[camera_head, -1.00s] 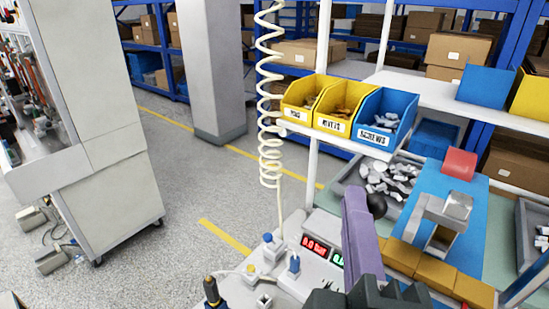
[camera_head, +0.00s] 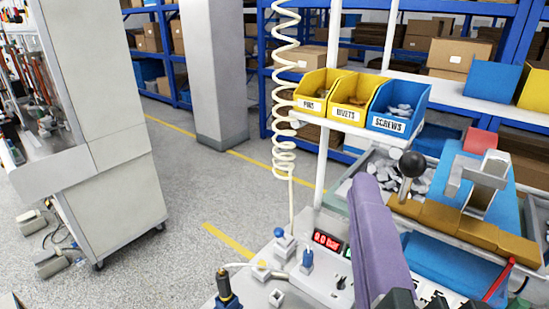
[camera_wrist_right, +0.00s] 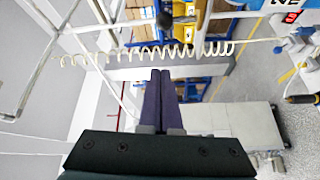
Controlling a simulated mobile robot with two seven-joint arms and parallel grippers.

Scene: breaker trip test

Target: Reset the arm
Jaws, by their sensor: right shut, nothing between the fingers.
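My right gripper (camera_head: 362,182) is raised in front of the bench in the head view. Its purple fingers are together and hold nothing. In the right wrist view the closed fingertips (camera_wrist_right: 160,72) point at the open space with the coiled hose. A lever with a black ball knob (camera_head: 412,164) stands just right of the fingertips in the head view, apart from them in the picture. A dark round knob also shows in the right wrist view (camera_wrist_right: 165,18), beyond the fingertips. My left gripper is not in view.
Yellow and blue bins (camera_head: 398,108) sit on a shelf above the bench. A cream coiled hose (camera_head: 284,100) hangs left of them. A control panel with a red display (camera_head: 327,240) is left of my gripper. A grey metal fixture (camera_head: 482,182) stands right.

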